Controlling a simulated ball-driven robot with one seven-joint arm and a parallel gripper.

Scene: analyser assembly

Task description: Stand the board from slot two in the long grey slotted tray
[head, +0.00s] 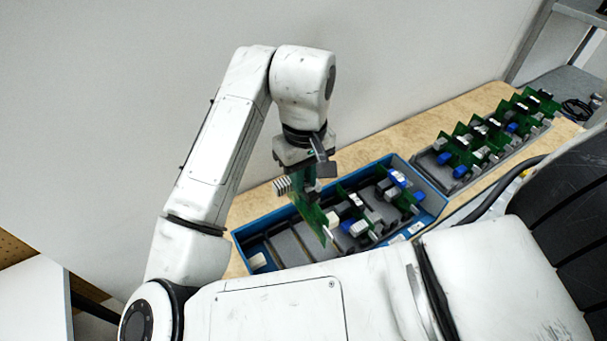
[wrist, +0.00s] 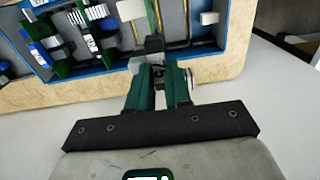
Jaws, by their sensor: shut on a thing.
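My gripper (head: 305,168) is shut on a green board (head: 311,210) with pale and grey parts on it. The board hangs below the jaws, over the left half of a blue slotted box (head: 427,188). I cannot tell whether its lower edge touches the box. In the wrist view the gripper's fingers (wrist: 158,85) point at the box, and the held board is mostly hidden between them. The long grey slotted tray (head: 427,165) stands farther right on the bench and bears several upright green boards.
More green boards (head: 395,195) stand in the right half of the blue box; they also show at left in the wrist view (wrist: 62,40). The wooden bench (head: 465,108) has bare strips around both containers. A pale wall is behind. A black cable (head: 577,110) lies at far right.

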